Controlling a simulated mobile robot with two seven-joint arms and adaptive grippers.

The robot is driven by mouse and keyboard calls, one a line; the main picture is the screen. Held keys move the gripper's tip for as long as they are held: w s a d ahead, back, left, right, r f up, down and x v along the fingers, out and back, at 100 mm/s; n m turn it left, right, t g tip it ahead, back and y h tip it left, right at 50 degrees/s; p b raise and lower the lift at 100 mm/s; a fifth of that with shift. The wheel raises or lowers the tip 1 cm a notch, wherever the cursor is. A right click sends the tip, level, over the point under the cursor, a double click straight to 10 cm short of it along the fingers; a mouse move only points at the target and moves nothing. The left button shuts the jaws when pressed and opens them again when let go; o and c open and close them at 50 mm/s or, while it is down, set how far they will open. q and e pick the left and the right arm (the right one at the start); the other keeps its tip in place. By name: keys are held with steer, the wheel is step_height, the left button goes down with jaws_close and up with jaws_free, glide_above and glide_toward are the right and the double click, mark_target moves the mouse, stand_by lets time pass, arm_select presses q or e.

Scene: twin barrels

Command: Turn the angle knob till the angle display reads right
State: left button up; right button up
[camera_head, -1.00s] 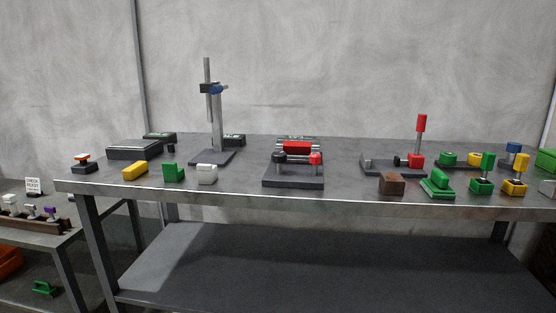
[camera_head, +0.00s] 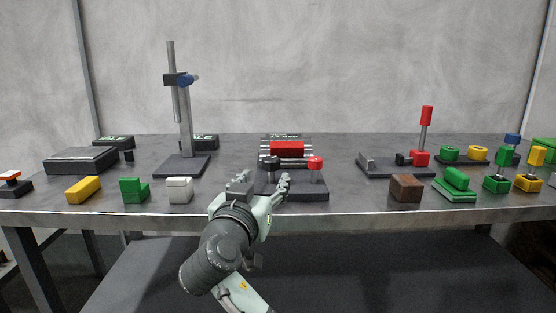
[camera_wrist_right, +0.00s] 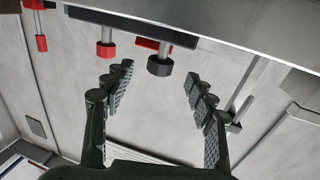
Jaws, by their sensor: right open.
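A dark-based device (camera_head: 318,195) with a red roller (camera_head: 287,149) stands mid-table. On its front are a black knob (camera_head: 269,162) and a red knob (camera_head: 315,163). Behind it is a small display (camera_head: 281,137) with green characters too small to read. Two more displays, one at the back left (camera_head: 113,142) and one behind the post (camera_head: 203,142), are also unreadable. I cannot tell which knob is the angle knob. My right gripper (camera_head: 262,186) is open in front of the device. In the wrist view the black knob (camera_wrist_right: 159,66) shows beyond and between its fingertips, apparently untouched. My left gripper is out of view.
A post stand (camera_head: 185,120) with a blue knob is to the left, beside a dark box (camera_head: 80,160). Yellow (camera_head: 83,190), green (camera_head: 134,190) and white (camera_head: 179,190) blocks line the front left. A brown block (camera_head: 405,188) and a red-handled lever (camera_head: 426,117) are to the right.

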mark_target(273, 168)
steer(key=w, duration=0.2)
steer(key=shift+w+d+r, duration=0.25)
steer(key=shift+w+r, duration=0.05)
steer(key=shift+r, duration=0.1)
steer(key=p+x, duration=0.1)
steer(key=x, duration=0.3)
steer(key=shift+w, duration=0.45)
steer(key=shift+w+d, duration=0.1)
steer(key=shift+w, duration=0.05)
steer(key=shift+f, duration=0.1)
steer(key=c, duration=1.2)
steer(key=shift+n+y, duration=0.4)
steer(key=shift+y, duration=0.3)
steer(key=shift+d+n+t+y, duration=0.1)
steer(key=shift+n+t+y, duration=0.2)
steer(key=shift+n+y, duration=0.3)
steer(key=n+y+p, duration=0.2)
steer(key=y, duration=0.2)
steer(key=shift+n+y+p, duration=0.3)
steer(key=shift+n+y, duration=0.1)
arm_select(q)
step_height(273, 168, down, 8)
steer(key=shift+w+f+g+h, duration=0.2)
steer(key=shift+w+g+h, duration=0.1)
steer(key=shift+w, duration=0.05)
